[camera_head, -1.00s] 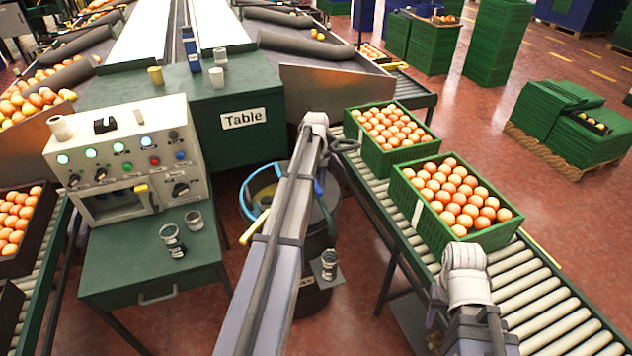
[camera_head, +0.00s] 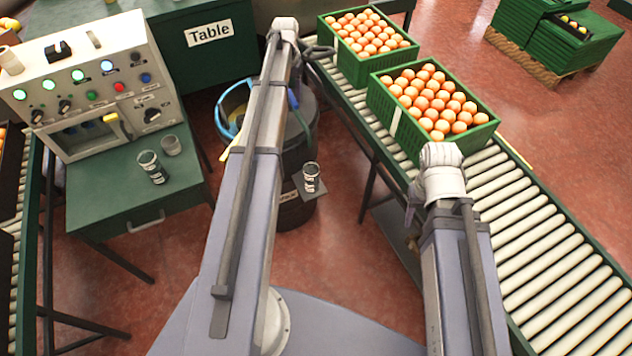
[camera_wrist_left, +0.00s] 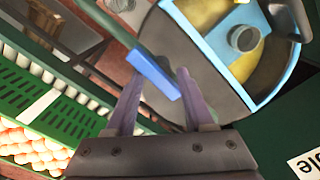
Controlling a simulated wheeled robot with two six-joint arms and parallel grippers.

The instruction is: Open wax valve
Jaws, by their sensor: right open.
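A dark drum (camera_head: 290,175) stands in the middle of the head view. A blue valve handle (camera_head: 293,98) shows at the drum; in the left wrist view, a blue bar (camera_wrist_left: 153,73) lies by the pot's rim (camera_wrist_left: 215,75). My left gripper (camera_wrist_left: 159,73) has its fingers apart with the bar at their tips, touching or nearly so; I cannot tell whether it is clamped. My right gripper (camera_head: 412,215) hangs low beside the conveyor, fingers mostly hidden.
Two green crates of oranges (camera_head: 390,130) sit on the roller conveyor (camera_head: 530,235) at right. A control panel (camera_head: 85,85) stands on a green bench (camera_head: 120,195) at left, with two glass cups (camera_head: 152,167). A small jar (camera_head: 311,177) is by the drum. Red floor lies between.

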